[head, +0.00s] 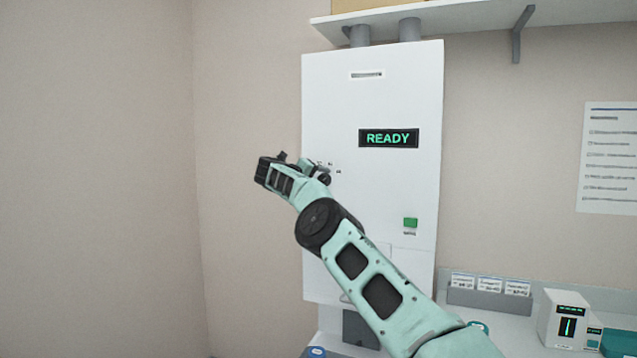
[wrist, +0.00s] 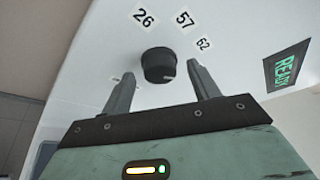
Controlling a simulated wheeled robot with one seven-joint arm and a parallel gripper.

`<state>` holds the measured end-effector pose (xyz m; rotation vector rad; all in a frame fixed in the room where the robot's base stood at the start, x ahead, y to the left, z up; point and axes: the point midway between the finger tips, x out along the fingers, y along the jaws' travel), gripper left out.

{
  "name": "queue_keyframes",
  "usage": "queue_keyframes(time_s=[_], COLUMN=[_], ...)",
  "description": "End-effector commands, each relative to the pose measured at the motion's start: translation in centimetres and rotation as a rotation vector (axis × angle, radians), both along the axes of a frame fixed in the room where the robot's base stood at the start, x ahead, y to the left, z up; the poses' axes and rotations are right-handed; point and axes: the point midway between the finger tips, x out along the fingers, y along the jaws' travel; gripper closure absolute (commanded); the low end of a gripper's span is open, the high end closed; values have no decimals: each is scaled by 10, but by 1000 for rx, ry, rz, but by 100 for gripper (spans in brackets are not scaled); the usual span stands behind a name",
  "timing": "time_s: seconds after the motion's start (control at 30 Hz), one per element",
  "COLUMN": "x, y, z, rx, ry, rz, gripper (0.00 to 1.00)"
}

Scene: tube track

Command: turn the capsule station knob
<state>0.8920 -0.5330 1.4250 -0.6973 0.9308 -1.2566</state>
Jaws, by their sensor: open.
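The capsule station (head: 385,90) is a tall white wall cabinet with a lit READY display (head: 389,138), which also shows in the wrist view (wrist: 289,68). In the wrist view its round black knob (wrist: 158,65) sits ahead of my gripper, among labels reading 26, 57 and 62; another label to the left is partly hidden. My gripper (wrist: 160,88) is open, with one finger to the left and one to the right of the knob's lower side. Whether the fingers touch it I cannot tell.
A green button (head: 410,222) is on the cabinet's lower right. A shelf (head: 460,20) with a bracket is above. A counter at lower right holds a label rack (head: 489,297) and a small white device (head: 562,318). The wall to the left is bare.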

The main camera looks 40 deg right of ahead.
Motion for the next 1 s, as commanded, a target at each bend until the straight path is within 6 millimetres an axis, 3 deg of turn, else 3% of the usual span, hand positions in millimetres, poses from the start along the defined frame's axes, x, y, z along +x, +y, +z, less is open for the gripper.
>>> queue_keyframes(time_s=[0.2,0.7,1.0], x=[0,-7,-8], y=[28,139,166], z=[-1,25,32], rx=[-1,0,1], ry=[-2,-1,0], rz=[5,4,0], gripper=[39,39,39])
